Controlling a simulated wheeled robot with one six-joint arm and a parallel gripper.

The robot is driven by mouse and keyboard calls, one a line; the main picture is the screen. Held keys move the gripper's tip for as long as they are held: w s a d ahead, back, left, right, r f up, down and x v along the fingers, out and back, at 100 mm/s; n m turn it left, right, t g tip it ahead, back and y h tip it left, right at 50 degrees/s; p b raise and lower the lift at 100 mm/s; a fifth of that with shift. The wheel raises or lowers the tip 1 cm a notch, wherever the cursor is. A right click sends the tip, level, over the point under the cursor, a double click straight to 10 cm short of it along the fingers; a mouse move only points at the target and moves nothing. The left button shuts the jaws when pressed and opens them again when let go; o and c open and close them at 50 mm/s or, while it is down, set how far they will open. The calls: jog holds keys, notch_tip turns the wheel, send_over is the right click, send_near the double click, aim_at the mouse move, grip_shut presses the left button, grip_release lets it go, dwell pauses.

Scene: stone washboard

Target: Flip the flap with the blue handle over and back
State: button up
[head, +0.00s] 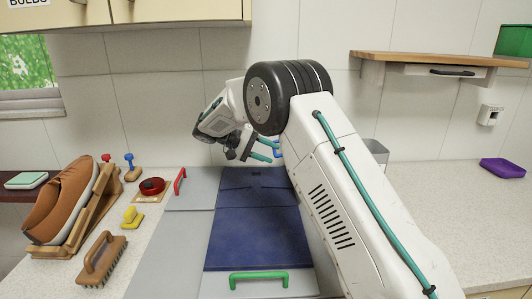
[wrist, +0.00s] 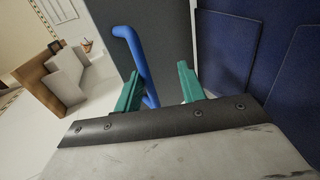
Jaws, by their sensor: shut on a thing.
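The blue handle (wrist: 130,48) is a bent bar on a grey flap (wrist: 168,32) in the wrist view. The grey board (head: 181,238) carries navy cloth (head: 245,240), a red handle (head: 180,181) at left and a green handle (head: 258,278) in front.
A brown shoe (head: 62,200) on a wooden rack, a brush (head: 101,259), a yellow stamp-like item (head: 131,216) and a red round tin (head: 152,186) stand left of the board. A wooden shelf (head: 430,59) hangs at right. The right counter is mostly clear, with a purple dish (head: 502,168).

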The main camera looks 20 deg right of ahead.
jog(key=shift+d+f, duration=0.1)
jog(key=shift+d, duration=0.05)
jog(key=v, duration=0.8)
jog(key=shift+d, duration=0.15)
dwell(1.1)
